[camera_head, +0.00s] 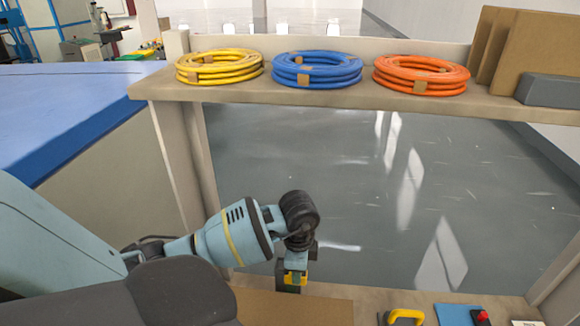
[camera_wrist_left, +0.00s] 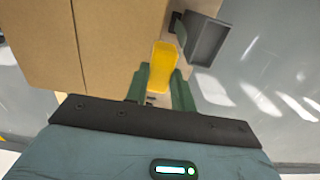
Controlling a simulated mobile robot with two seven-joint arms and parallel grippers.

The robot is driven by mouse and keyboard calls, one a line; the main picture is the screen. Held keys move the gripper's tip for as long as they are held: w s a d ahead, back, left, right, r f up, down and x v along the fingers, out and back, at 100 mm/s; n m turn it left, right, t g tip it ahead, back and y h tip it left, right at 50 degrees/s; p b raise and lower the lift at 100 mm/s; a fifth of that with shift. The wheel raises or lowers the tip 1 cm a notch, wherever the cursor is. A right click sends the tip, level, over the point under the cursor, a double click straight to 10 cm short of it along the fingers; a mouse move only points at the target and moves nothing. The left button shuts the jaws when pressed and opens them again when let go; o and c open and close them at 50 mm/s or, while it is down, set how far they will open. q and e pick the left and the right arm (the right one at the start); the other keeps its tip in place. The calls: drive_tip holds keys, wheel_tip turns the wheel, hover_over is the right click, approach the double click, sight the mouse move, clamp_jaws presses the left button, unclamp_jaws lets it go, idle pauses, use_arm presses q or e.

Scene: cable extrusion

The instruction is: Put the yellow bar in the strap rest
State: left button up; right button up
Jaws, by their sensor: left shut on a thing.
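The yellow bar (camera_wrist_left: 161,67) shows in the left wrist view between the green fingers of my left gripper (camera_wrist_left: 160,88), which is shut on it. In the head view my left gripper (camera_head: 292,278) points down at the lower board, with only small bits of yellow showing at its tip. A grey open-topped holder (camera_wrist_left: 207,41) stands just right of the bar in the wrist view, apart from it. It may be the strap rest, but I cannot tell for sure. My right gripper is not in view.
Yellow (camera_head: 219,66), blue (camera_head: 317,69) and orange (camera_head: 421,74) cable coils lie on the upper shelf (camera_head: 225,92). Cardboard sheets (camera_head: 540,50) and a grey block (camera_head: 548,91) are at its right. A yellow handle (camera_head: 405,315) and a blue item (camera_head: 455,314) are on the lower board.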

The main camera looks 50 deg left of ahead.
use_arm(q)
drive_tip(key=w+a, duration=0.1)
drive_tip(key=a, duration=0.1)
drive_tip(key=w+a, duration=0.1)
drive_tip(key=a, duration=0.1)
drive_tip(key=w+a, duration=0.1)
drive_tip(key=a, duration=0.1)
drive_tip(key=shift+w+a+f, duration=0.15)
drive_tip(key=shift+w+f, duration=0.15)
drive_tip(key=shift+a+f, duration=0.2)
drive_tip(key=shift+f, duration=0.1)
drive_tip(key=shift+f+b, duration=0.3)
drive_tip(key=shift+f, duration=1.2)
drive_tip(key=shift+f, duration=0.1)
drive_tip(key=o, duration=1)
wheel_tip(320, 180, up, 12)
drive_tip(key=shift+r+p, duration=0.1)
drive_tip(key=shift+p, duration=0.5)
